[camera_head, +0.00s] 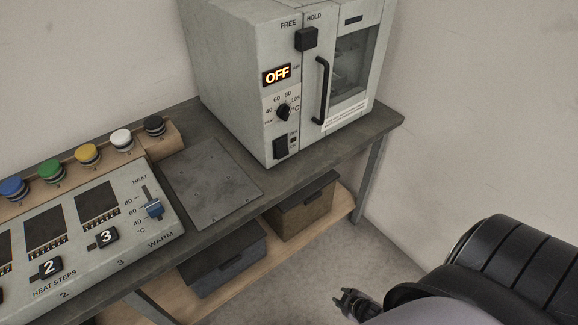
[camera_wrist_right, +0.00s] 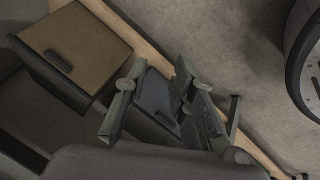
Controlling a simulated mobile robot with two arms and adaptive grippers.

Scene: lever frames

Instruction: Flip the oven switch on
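The oven (camera_head: 235,85) is a pale grey box on the bench at the upper middle of the head view. Its lit display (camera_head: 276,74) reads OFF. A black rocker switch (camera_head: 281,147) sits low on its front panel, under a black dial (camera_head: 284,111). My right gripper (camera_head: 358,303) is low in the head view, below and to the right of the oven and well apart from it. In the right wrist view its two fingers (camera_wrist_right: 158,100) stand apart with nothing between them. My left gripper is not in view.
The oven door has a black handle (camera_head: 322,90); a black block (camera_head: 306,39) sits by FREE and HOLD. A control panel (camera_head: 75,235) and coloured buttons stand left. A flat plate (camera_head: 212,185) lies before the oven. Boxes (camera_head: 302,208) sit on the lower shelf.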

